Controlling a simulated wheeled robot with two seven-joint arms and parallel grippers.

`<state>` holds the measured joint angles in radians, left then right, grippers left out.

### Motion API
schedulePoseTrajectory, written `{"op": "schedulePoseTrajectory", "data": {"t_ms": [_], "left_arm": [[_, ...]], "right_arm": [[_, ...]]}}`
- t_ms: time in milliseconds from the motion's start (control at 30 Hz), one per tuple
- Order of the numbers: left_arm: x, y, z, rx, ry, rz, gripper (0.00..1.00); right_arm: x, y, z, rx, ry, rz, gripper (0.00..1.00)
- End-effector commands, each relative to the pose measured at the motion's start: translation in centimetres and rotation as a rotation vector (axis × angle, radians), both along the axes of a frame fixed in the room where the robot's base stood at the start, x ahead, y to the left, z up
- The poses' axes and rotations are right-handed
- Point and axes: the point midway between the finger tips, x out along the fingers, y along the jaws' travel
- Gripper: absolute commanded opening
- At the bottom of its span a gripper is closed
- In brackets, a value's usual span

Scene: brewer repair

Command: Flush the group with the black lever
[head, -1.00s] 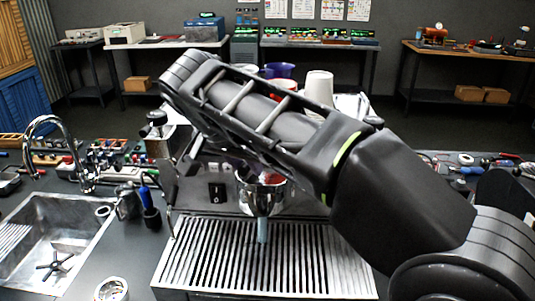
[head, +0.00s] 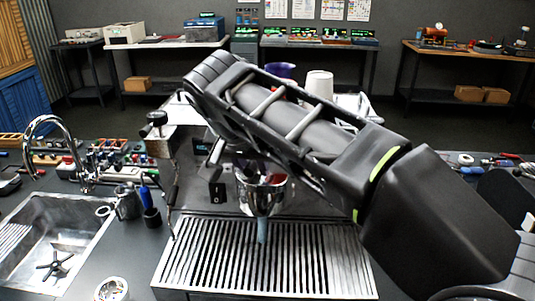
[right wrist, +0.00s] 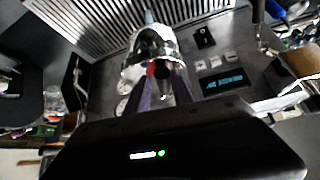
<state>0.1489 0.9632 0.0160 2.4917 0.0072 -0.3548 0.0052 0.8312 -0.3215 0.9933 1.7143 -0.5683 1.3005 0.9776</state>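The coffee machine's chrome group (head: 262,192) is above the drip tray grille (head: 195,268). It also shows in the right wrist view (right wrist: 150,48). My right forearm crosses the head view and hides most of the machine's top. My right gripper (right wrist: 162,82) is at the group, its two purple fingers pointing at the chrome body and standing apart. A small dark shape and a red bit show between the fingertips. I cannot tell whether the dark shape is the black lever, or whether the fingers touch it. My left gripper is out of view.
The machine front has a black switch (head: 217,192) and a lit display (right wrist: 222,83). A thin steam wand (head: 172,195) hangs at its left. A sink with a tap (head: 45,125) lies to the left. A metal pitcher (head: 127,203) stands beside the machine.

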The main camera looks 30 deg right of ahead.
Motion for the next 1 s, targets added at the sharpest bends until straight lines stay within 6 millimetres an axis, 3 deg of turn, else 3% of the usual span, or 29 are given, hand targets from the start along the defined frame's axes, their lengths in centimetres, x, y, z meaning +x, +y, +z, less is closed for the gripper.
{"op": "schedulePoseTrajectory", "data": {"t_ms": [1000], "left_arm": [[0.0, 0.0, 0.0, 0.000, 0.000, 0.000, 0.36]], "right_arm": [[-1.4, -1.6, 0.0, 0.001, 0.000, 0.242, 0.27]]}}
